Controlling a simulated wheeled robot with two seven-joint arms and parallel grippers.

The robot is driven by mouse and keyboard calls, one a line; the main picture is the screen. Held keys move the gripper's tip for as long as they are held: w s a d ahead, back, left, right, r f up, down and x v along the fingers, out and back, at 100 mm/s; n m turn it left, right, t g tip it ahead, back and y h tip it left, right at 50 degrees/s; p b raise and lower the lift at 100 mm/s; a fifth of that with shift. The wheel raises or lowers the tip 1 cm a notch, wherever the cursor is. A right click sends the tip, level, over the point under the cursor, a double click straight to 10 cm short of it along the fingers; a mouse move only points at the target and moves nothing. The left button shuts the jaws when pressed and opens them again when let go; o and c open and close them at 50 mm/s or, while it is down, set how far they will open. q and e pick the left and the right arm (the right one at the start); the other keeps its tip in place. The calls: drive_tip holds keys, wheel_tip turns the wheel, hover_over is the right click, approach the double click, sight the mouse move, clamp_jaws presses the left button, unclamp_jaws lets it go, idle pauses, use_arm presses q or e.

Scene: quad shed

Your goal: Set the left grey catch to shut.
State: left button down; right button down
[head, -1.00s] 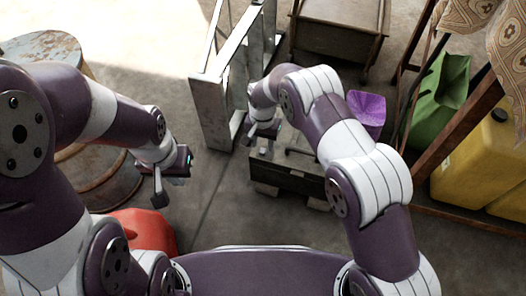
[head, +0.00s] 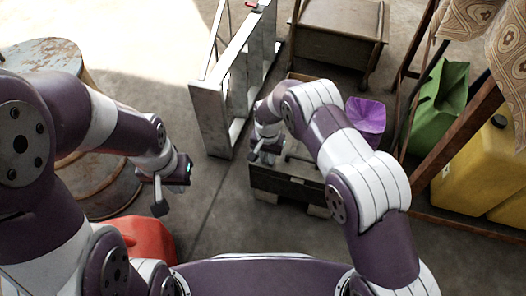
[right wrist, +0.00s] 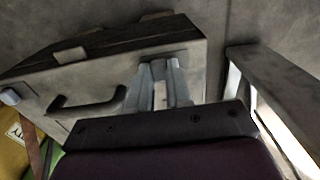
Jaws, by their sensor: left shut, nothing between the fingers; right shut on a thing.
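A dark box (head: 285,184) with a grey-brown lid stands on small wooden blocks, right of centre in the head view. In the right wrist view its lid (right wrist: 95,83) shows a dark handle (right wrist: 85,105) and one grey catch (right wrist: 10,97) at the far left edge. My right gripper (head: 264,158) is at the box's left front. Its fingers (right wrist: 164,95) are shut on the left grey catch, which they mostly hide, so its setting cannot be told. My left gripper (head: 160,205) is shut and empty, away from the box.
A white metal frame (head: 213,120) stands close left of the box. A purple container (head: 366,117) and a wooden chest (head: 340,30) are behind it. A rusty drum (head: 100,185) and a red object (head: 145,240) are at left.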

drive_tip(key=shift+s+d+r, duration=0.1)
drive_tip(key=shift+d, duration=0.25)
drive_tip(key=c, duration=1)
unclamp_jaws()
use_arm(q)
wheel_tip(320, 180, up, 7)
drive_tip(key=p, duration=0.6)
use_arm(e)
wheel_tip(320, 180, up, 12)
drive_tip(key=shift+r, duration=0.25)
